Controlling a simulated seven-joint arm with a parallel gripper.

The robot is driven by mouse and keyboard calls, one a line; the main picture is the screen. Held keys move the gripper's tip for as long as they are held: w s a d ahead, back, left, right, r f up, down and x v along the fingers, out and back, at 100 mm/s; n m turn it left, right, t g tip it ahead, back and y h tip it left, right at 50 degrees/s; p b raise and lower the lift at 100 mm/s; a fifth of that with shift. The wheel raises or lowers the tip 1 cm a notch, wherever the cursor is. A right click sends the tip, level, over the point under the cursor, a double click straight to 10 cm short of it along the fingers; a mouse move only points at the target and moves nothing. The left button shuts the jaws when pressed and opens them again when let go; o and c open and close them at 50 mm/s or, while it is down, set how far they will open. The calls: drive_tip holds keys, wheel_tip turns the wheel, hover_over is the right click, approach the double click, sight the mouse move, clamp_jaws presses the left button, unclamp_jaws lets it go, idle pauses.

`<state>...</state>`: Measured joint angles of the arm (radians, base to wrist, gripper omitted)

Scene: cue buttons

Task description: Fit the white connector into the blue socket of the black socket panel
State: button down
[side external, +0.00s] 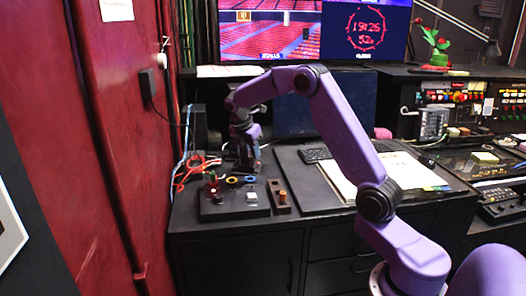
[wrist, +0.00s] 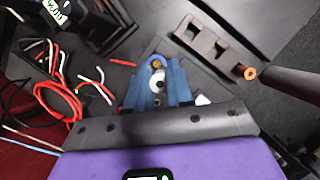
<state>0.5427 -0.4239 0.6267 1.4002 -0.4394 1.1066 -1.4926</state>
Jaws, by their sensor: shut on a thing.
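My gripper (wrist: 158,90) has blue fingers pointing down and shut on a small white part, which I take as the white connector (wrist: 161,84); the fingers partly hide it. In the side external view my gripper (side external: 247,163) is low at the back edge of the black socket panel (side external: 232,211), and the connector cannot be made out there. On the panel are a blue ring (side external: 250,179), which looks like the blue socket, and a yellowish ring (side external: 232,180). In the wrist view a yellow and blue round part shows just beyond the fingertips. Whether the connector touches a socket cannot be told.
A white square piece (side external: 252,196) sits on the panel. Red and white cables (wrist: 62,98) lie at its left. A dark slotted block (wrist: 213,45) stands beside it, with an orange-ended peg (wrist: 250,72). A keyboard (side external: 316,155) and papers (side external: 350,176) lie to the right.

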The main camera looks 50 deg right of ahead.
drive_tip(key=shift+w+d+f, duration=0.1)
drive_tip(key=shift+w+f, duration=0.15)
drive_tip(key=shift+f, duration=0.55)
drive_tip(key=shift+w+d+f, duration=0.1)
drive_tip(key=shift+w+f, duration=0.1)
drive_tip(key=shift+f, duration=0.55)
drive_tip(key=shift+w+d+f, duration=0.1)
drive_tip(key=shift+w+f, duration=0.15)
drive_tip(key=shift+f, duration=0.55)
drive_tip(key=shift+f, duration=1.6)
idle(1.9)
drive_tip(key=c, duration=0.8)
unclamp_jaws()
drive_tip(key=shift+r, duration=3.5)
